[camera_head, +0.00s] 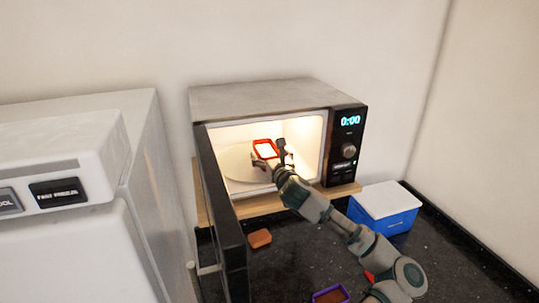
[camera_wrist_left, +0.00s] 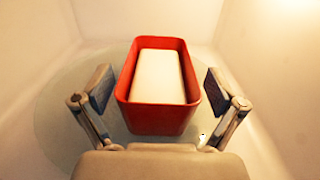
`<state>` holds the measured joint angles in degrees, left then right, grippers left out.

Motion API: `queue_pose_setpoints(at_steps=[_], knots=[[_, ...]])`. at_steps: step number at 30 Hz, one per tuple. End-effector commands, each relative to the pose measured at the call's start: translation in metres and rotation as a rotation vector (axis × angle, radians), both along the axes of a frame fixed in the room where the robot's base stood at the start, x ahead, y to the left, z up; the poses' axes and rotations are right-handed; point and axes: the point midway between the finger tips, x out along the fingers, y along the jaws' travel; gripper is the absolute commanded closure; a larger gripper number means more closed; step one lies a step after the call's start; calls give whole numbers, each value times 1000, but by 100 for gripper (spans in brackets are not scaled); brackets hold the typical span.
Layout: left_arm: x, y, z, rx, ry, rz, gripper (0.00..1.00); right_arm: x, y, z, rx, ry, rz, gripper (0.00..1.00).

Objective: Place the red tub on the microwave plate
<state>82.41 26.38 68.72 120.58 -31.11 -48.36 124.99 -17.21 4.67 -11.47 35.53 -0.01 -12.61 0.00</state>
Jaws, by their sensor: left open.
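The red tub (camera_head: 265,142) is inside the open, lit microwave (camera_head: 263,98), over the pale round plate (camera_head: 237,164). In the left wrist view the tub (camera_wrist_left: 155,120) stands upright with a white block in it, and the plate (camera_wrist_left: 62,128) shows beneath and around it. My left gripper (camera_head: 272,156) reaches into the microwave. In the wrist view its fingers (camera_wrist_left: 158,90) are open, one on each side of the tub, with a gap on both sides. My right gripper is not in view.
The microwave door (camera_head: 223,220) hangs open at the left. A white appliance (camera_head: 70,190) stands further left. A blue box with a white lid (camera_head: 385,207) is at the right. An orange-brown block (camera_head: 259,238) and a purple tub (camera_head: 330,295) lie on the dark countertop.

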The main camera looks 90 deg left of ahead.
Motion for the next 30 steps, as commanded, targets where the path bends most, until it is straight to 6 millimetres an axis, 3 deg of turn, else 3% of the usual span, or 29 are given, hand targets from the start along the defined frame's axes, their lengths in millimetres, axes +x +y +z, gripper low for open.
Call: queue_pose_setpoints(at_steps=[5,12,18,30], knots=[[5,-16,1,1,-2,-1,5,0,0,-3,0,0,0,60],[19,-69,0,0,-3,-2,5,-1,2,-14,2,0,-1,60],[27,-102,1,0,-1,-1,5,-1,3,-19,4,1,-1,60],[29,-113,1,-2,0,1,5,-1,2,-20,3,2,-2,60]])
